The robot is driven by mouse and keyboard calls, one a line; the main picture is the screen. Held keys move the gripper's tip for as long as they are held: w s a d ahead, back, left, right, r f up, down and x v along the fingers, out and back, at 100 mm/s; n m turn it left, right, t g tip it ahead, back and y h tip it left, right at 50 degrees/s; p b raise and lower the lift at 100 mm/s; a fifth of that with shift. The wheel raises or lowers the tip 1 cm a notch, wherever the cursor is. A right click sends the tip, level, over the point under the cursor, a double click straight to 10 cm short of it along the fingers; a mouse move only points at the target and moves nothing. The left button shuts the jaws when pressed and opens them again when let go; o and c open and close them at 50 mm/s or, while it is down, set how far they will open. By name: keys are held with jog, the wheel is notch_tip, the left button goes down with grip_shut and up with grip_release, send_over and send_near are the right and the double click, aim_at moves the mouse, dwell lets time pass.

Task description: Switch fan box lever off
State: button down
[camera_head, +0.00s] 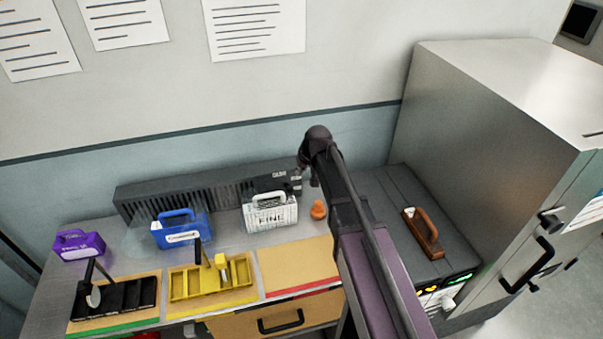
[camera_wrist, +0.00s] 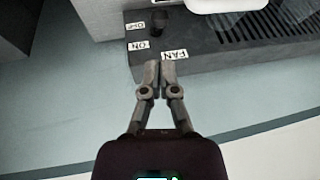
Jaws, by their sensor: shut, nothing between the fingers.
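The fan box (camera_wrist: 205,58) is a dark grey box. In the wrist view its top carries small white labels reading OFF, ON and FAN. A short dark lever (camera_wrist: 157,24) stands beside the OFF label (camera_wrist: 136,26), with the ON label (camera_wrist: 138,46) a little nearer to me. In the head view the fan box (camera_head: 272,183) is partly hidden behind a white case, and I cannot make out its lever. My gripper (camera_wrist: 158,68) is shut and empty. Its fingertips are at the box's near edge by the FAN label in the picture, apart from the lever.
A white handled case (camera_head: 270,215) stands in front of the fan box. A long dark vented unit (camera_head: 150,190) runs along the wall. An orange object (camera_head: 318,210) stands nearby. A tall metal cabinet (camera_head: 490,120) bounds the right side. Blue wall lies beside the box.

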aim_at(291, 191)
jog(key=shift+b+x, duration=4.5)
jog(key=shift+x, duration=0.75)
jog(key=shift+s+d+f+b, duration=0.1)
jog(key=shift+s+f+b, duration=0.35)
jog(key=shift+f+b, duration=0.15)
jog(key=shift+r, duration=0.3)
jog(key=shift+r+p, duration=0.6)
jog(key=shift+p, duration=0.25)
